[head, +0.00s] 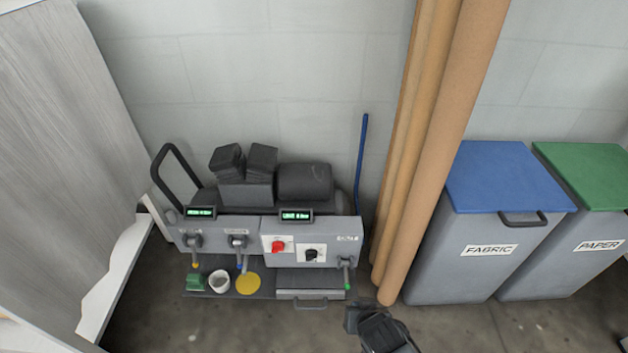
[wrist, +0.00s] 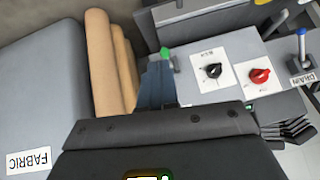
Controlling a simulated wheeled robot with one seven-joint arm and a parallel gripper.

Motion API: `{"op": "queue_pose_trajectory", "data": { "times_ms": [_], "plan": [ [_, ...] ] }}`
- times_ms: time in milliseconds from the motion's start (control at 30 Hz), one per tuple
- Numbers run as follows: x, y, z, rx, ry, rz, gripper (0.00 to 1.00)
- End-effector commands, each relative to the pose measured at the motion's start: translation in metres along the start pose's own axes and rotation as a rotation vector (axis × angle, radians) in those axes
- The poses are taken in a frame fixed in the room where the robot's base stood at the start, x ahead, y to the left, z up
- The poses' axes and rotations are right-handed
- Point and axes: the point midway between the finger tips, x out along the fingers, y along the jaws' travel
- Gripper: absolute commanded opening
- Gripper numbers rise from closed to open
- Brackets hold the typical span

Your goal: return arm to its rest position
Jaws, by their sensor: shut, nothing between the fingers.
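My gripper (head: 358,318) shows at the bottom of the head view, right of the grey press machine (head: 215,240) and in front of the cardboard tubes. In the wrist view its shut, empty fingers (wrist: 155,85) point toward the tubes and the machine's panel. They look apart from both. The machine's panel carries a red knob (head: 278,246), a black knob (head: 311,254) and small levers with coloured tips, one of them green (head: 347,286). The red knob (wrist: 260,75) and black knob (wrist: 212,71) also show in the wrist view.
Tall cardboard tubes (head: 440,150) lean on the wall right of the machine. A blue-lidded FABRIC bin (head: 490,250) and a green-lidded PAPER bin (head: 580,250) stand further right. A white cup (head: 219,282) sits on the machine's front shelf. A pale panel (head: 60,130) stands left.

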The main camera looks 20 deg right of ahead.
Motion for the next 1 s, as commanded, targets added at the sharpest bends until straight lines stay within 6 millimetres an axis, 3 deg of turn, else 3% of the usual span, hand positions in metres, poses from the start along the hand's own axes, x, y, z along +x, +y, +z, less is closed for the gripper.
{"op": "queue_pose_trajectory", "data": {
  "times_ms": [167, 267, 367, 500, 700, 1000],
  "plan": [
    [-0.004, 0.001, 0.004, -0.003, 0.004, -0.005, 0.0],
    [-0.018, 0.004, 0.018, -0.014, 0.019, -0.025, 0.0],
    [-0.045, 0.01, 0.038, -0.034, 0.05, -0.057, 0.0],
    [-0.097, 0.019, 0.061, -0.069, 0.117, -0.109, 0.0],
    [-0.181, 0.033, 0.078, -0.12, 0.223, -0.163, 0.0],
    [-0.322, 0.049, 0.067, -0.197, 0.396, -0.208, 0.0]
  ]
}}
